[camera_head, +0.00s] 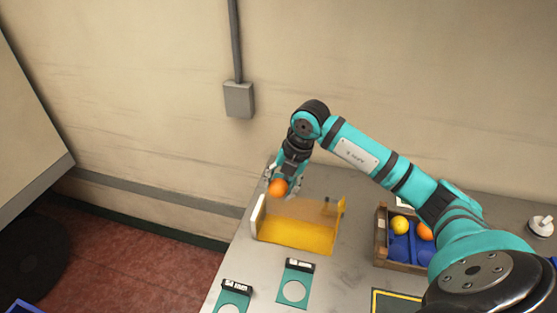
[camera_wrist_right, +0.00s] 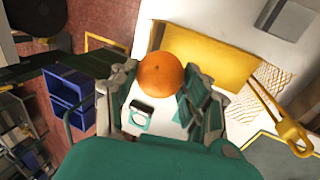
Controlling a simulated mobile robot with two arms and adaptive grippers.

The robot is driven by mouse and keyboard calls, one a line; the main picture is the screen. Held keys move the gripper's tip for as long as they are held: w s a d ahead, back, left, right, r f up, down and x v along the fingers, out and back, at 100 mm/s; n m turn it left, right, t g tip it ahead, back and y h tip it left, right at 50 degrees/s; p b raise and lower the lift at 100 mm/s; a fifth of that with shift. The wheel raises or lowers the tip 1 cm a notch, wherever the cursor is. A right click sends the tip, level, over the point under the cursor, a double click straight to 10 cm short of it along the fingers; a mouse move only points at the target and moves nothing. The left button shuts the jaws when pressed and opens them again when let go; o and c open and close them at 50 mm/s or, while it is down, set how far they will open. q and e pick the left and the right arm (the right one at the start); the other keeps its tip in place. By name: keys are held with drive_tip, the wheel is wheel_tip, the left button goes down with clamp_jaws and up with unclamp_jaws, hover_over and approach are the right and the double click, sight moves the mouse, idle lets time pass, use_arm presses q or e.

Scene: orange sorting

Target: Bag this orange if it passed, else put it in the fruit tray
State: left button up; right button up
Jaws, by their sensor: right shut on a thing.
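My right gripper (camera_head: 282,183) is shut on an orange (camera_head: 278,188), held above the back left corner of a yellow open-topped holder (camera_head: 297,233) with a pale left end. In the right wrist view the orange (camera_wrist_right: 162,75) sits between the fingers of the gripper (camera_wrist_right: 155,92), and the yellow holder (camera_wrist_right: 212,65) lies behind it. Two teal gauge plates with round openings, one left (camera_head: 233,293) and one right (camera_head: 296,270), lie at the front. A wooden fruit tray (camera_head: 381,238) with blue lining holds a yellow fruit and an orange. My left gripper does not show.
A netted, yellow-rimmed piece (camera_wrist_right: 270,88) shows in the right wrist view. A white round device (camera_head: 541,227) stands at the right of the table. A yellow-bordered dark mat (camera_head: 395,302) lies at the front. The wall is close behind.

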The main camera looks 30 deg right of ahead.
drive_tip(key=shift+w+d+r, duration=0.1)
drive_tip(key=shift+w, duration=0.05)
drive_tip(key=shift+s+a+b, duration=0.35)
drive_tip(key=shift+s+a, duration=0.15)
drive_tip(key=shift+s, duration=0.05)
drive_tip(key=shift+f+b, duration=0.5)
drive_tip(key=shift+f, duration=0.3)
wheel_tip(320, 180, down, 4)
drive_tip(key=shift+w+d+r+b, duration=0.15)
drive_tip(key=shift+r+b, duration=0.1)
drive_tip(key=shift+b, duration=0.9)
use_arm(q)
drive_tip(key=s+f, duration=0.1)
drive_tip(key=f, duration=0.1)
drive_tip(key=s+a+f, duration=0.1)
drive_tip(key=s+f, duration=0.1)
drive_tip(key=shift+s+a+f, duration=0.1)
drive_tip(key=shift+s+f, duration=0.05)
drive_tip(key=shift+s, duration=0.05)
use_arm(e)
drive_tip(key=shift+f, duration=0.1)
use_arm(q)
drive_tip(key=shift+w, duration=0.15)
